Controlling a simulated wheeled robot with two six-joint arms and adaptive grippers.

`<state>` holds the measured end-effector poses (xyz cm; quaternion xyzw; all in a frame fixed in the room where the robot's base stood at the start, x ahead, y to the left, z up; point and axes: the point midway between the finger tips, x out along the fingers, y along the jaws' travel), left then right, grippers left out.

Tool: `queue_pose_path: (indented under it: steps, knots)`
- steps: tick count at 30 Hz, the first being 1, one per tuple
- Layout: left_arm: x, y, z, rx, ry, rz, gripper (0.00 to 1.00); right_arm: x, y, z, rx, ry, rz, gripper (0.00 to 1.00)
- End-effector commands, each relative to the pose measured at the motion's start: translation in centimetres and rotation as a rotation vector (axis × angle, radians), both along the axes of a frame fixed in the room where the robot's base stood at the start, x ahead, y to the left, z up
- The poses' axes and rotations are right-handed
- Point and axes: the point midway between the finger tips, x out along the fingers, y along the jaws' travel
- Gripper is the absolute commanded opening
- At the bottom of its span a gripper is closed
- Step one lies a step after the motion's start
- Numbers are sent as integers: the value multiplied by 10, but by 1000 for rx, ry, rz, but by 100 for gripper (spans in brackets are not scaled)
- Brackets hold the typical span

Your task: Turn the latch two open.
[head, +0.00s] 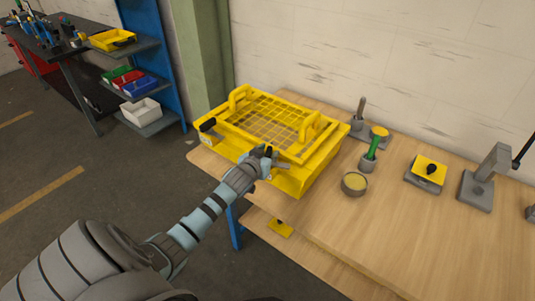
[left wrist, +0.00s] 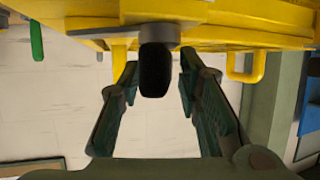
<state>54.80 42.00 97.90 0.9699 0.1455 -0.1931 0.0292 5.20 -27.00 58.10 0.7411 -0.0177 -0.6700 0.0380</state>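The yellow box with a mesh guard on top (head: 270,118) stands on the wooden table. One black latch handle (head: 208,125) sticks out at its left corner. My left gripper (head: 266,154) is at the front side of the box. In the left wrist view, a black latch handle (left wrist: 154,72) on a grey base hangs from the yellow box edge (left wrist: 225,35). My left gripper (left wrist: 158,85) is open there, with one finger on each side of the handle and small gaps visible. The gripper largely hides this handle in the head view. My right gripper is out of view.
Right of the box on the table (head: 390,240) stand a green-handled tool (head: 374,147), a round tin (head: 355,183), a yellow-topped block (head: 430,169) and a grey stand (head: 484,180). A blue shelf rack (head: 165,60) is at the back left. The front of the tabletop is clear.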

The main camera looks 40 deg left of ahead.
Motion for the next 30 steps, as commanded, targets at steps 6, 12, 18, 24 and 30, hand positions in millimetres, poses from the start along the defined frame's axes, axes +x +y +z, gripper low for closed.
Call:
queue_pose_path:
  steps: [6,12,18,24,30]
  knots:
    - [0,0,0,0,0,0,0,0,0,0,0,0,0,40]
    - [0,0,1,-2,5,-29,0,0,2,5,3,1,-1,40]
    - [0,2,-4,1,2,-168,0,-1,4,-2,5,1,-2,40]
    - [1,2,-6,4,-4,-277,0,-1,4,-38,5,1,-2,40]
    - [0,0,0,2,-1,-293,0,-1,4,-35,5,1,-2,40]
